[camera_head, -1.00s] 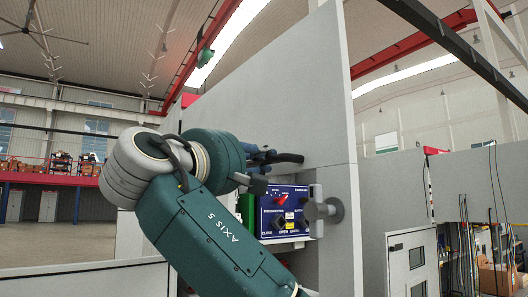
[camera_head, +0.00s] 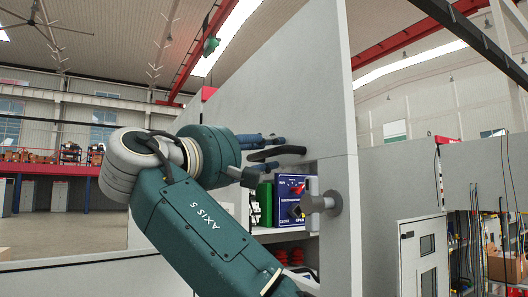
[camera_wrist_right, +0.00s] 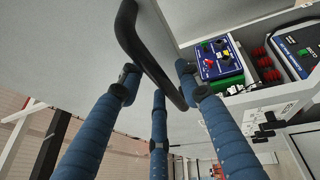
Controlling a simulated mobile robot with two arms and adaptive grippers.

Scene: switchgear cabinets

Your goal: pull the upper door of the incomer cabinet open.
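The upper door of the incomer cabinet is a large pale grey panel (camera_head: 290,85) in the head view. A curved black handle (camera_head: 277,153) sits near its lower edge. The handle (camera_wrist_right: 148,52) crosses the right wrist view diagonally. My right gripper (camera_head: 280,141) is at the handle in the head view. In the wrist view its blue fingers (camera_wrist_right: 158,85) are spread apart, with the handle passing between them and no clear grip on it. I cannot tell whether the door is ajar. My left gripper is not in view.
Below the door an open compartment holds a blue control box (camera_head: 290,195) and a green item (camera_head: 264,203). A grey round knob (camera_head: 334,203) sticks out near the cabinet's edge. A lower shelf carries red parts (camera_head: 290,256). Another grey cabinet (camera_head: 420,250) stands at the right.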

